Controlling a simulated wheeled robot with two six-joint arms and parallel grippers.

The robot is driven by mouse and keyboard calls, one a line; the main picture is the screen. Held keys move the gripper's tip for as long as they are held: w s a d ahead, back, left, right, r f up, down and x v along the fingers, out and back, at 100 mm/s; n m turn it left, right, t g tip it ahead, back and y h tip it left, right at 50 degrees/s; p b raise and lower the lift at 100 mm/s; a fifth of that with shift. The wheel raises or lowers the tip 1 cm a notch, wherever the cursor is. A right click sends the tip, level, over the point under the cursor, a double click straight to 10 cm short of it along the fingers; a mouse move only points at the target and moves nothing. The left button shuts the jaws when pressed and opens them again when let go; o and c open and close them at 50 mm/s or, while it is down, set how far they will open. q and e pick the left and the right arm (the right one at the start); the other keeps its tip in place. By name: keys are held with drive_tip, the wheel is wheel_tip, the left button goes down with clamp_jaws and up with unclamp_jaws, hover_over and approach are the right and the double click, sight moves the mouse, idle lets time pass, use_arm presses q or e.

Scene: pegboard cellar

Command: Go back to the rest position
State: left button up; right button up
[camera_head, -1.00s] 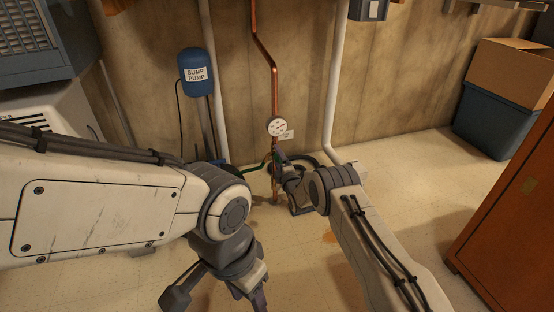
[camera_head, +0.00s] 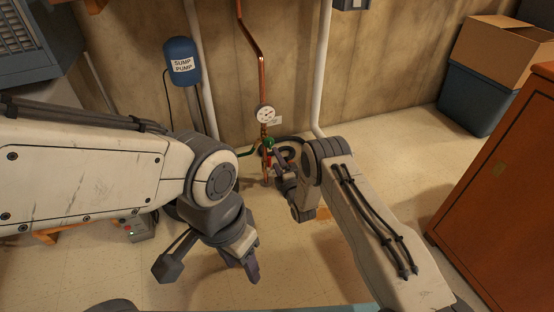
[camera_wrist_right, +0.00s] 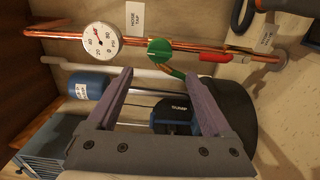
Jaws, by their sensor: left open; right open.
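My left gripper (camera_head: 252,272) hangs low in the middle of the head view, pointing down over the floor, open and empty. My right gripper (camera_head: 277,160) is by the copper pipe, partly hidden by its own wrist in the head view. In the right wrist view its two fingers (camera_wrist_right: 158,78) stand wide apart with nothing held between them. The green tap knob (camera_wrist_right: 159,50) shows just beyond the fingertips, apart from them as far as I can tell. The knob also shows in the head view (camera_head: 268,143), below the round gauge (camera_head: 265,115).
The copper pipe (camera_head: 260,70) runs down the wall beside a white pipe (camera_head: 320,80). A wooden cabinet (camera_head: 500,190) and a blue bin (camera_head: 478,98) with a cardboard box (camera_head: 498,50) are right. Open floor lies between.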

idle(0.3)
drive_tip(key=a+r+m+g+p, duration=0.35)
drive_tip(key=a+r, duration=0.25)
drive_tip(key=r, duration=0.5)
drive_tip(key=s+a+r+m+g+h+p, duration=0.1)
drive_tip(key=s+a+r+m+g+p, duration=0.3)
drive_tip(key=s+r, duration=0.6)
drive_tip(key=s+d+r+m+g+h+p, duration=0.1)
drive_tip(key=s+d+r+m+g, duration=0.25)
drive_tip(key=s, duration=0.85)
drive_tip(key=s+d+r+m+g+h+p, duration=0.15)
drive_tip(key=s+d+r+g, duration=0.35)
drive_tip(key=s, duration=0.8)
drive_tip(key=s+d+r+m+g+h+p, duration=0.1)
drive_tip(key=s+d+r+m, duration=0.3)
drive_tip(key=s, duration=0.8)
wheel_tip(320, 180, up, 39)
drive_tip(key=a+n+p, duration=0.1)
drive_tip(key=n+p, duration=0.1)
drive_tip(key=p, duration=3.6)
drive_tip(key=shift+s, duration=0.35)
